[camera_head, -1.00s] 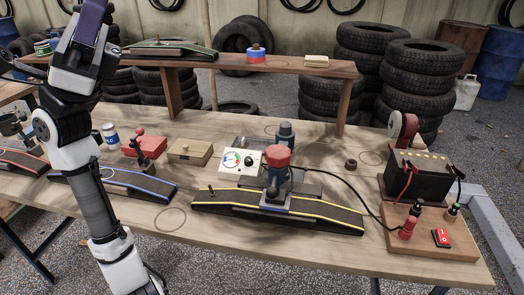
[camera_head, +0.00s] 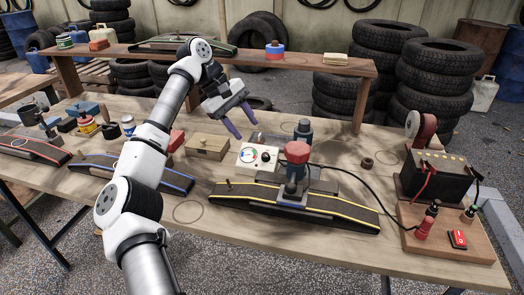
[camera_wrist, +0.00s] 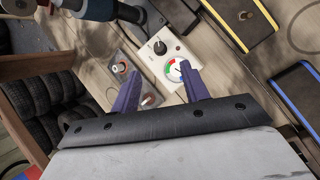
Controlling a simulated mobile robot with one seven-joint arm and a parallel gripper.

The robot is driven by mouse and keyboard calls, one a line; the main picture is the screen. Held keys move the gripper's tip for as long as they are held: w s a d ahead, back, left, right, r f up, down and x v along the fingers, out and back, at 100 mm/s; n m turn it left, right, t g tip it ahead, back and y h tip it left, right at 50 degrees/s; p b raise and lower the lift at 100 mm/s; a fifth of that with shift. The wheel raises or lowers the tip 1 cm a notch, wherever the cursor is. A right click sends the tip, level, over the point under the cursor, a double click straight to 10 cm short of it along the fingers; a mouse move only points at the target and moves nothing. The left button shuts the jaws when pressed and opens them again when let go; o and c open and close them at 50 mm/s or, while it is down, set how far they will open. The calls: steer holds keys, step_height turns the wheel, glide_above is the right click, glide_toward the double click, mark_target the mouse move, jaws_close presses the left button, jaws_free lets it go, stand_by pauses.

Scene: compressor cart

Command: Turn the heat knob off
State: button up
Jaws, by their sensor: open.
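A white control box (camera_head: 258,168) stands on the bench behind the yellow-edged ramp. It has a coloured dial gauge (camera_head: 247,155) and a black knob (camera_head: 265,156). In the wrist view the box's gauge (camera_wrist: 173,72) and its knob (camera_wrist: 160,47) show clearly. A grey plate beside it carries an orange-ringed knob (camera_wrist: 120,68) and a dark red knob (camera_wrist: 151,100). I cannot read which knob is marked heat. My gripper (camera_head: 248,131) is open and empty, above and behind the box. In the wrist view its purple fingers (camera_wrist: 160,70) are spread, touching no knob.
A cable runs to a wooden block (camera_head: 455,240) with a red switch. A wooden box (camera_head: 207,148) is left. The raised shelf (camera_head: 200,62) stands behind my gripper.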

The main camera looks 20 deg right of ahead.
mark_target(265, 154)
steer(key=x, duration=1)
steer(key=shift+p, duration=0.3)
steer(key=c, duration=1)
